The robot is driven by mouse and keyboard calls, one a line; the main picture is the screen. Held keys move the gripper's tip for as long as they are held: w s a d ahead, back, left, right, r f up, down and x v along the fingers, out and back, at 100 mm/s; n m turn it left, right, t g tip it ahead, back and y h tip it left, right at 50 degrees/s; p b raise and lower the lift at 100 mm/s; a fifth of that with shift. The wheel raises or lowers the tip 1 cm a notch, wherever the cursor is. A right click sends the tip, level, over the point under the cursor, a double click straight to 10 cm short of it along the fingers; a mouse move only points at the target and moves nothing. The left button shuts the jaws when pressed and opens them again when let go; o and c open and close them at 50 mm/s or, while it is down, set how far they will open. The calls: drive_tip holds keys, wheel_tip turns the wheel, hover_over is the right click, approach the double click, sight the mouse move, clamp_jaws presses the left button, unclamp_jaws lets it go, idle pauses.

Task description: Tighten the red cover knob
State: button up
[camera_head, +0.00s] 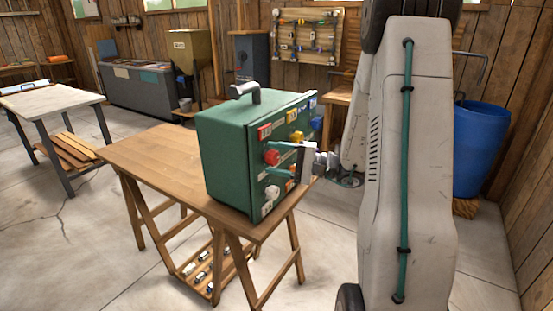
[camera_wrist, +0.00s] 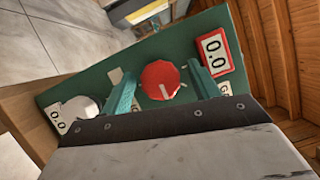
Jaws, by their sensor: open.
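The red cover knob (camera_head: 271,157) is on the front panel of a green box (camera_head: 228,150) that stands on a wooden table. In the wrist view the red knob (camera_wrist: 160,80) is faceted, with a pale mark on its face. My gripper (camera_head: 296,160) is at the panel. In the wrist view its two teal fingers (camera_wrist: 163,86) are open, one on each side of the red knob. I cannot tell whether they touch it. A white knob (camera_head: 271,193) sits lower on the panel and shows beyond the left finger in the wrist view (camera_wrist: 80,108).
Red-framed (camera_wrist: 214,50) and white (camera_wrist: 57,119) number plates are on the panel. Blue and yellow knobs (camera_head: 293,115) sit higher up. The wooden table (camera_head: 150,160) has bare top left of the box. A blue barrel (camera_head: 480,150) stands at right; open floor lies left.

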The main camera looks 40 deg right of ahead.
drive_tip(key=v, duration=0.7)
drive_tip(key=shift+s+d, duration=0.2)
drive_tip(key=s+a+f+n+g+h, duration=0.1)
drive_tip(key=s+a+n+g+h, duration=0.1)
drive_tip(key=s+a+g, duration=1.05)
drive_tip(key=s+a+r+n+h, duration=0.8)
drive_tip(key=s+a+n+h, duration=0.1)
drive_tip(key=h, duration=0.1)
drive_tip(key=shift+a+r+n+h, duration=0.3)
drive_tip(key=shift+r, duration=0.1)
